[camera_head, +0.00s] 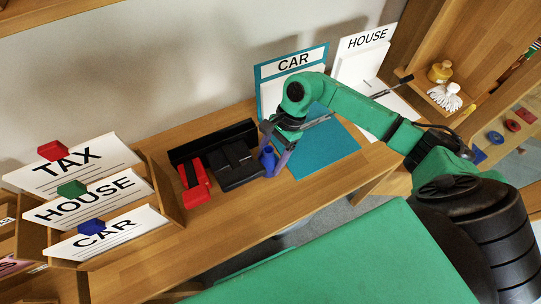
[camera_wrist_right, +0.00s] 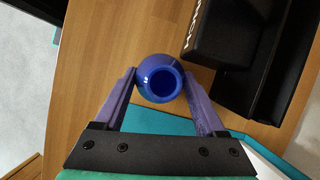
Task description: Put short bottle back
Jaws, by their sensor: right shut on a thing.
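The short bottle (camera_wrist_right: 146,68) is blue and round with an open dark mouth, seen from above in the right wrist view. It also shows in the head view (camera_head: 267,158), beside the black stapler-like block. My right gripper (camera_wrist_right: 158,82) is shut on the bottle, one purple finger on each side; it shows in the head view too (camera_head: 276,150). The bottle is over the wooden desk (camera_head: 240,215); I cannot tell whether it touches the desk. My left gripper is not in view.
A teal folder (camera_head: 325,148) lies to the right. A yellow bottle (camera_head: 440,72) stands on the right shelf. Paper sorters (camera_head: 85,185) stand left. The desk front is clear.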

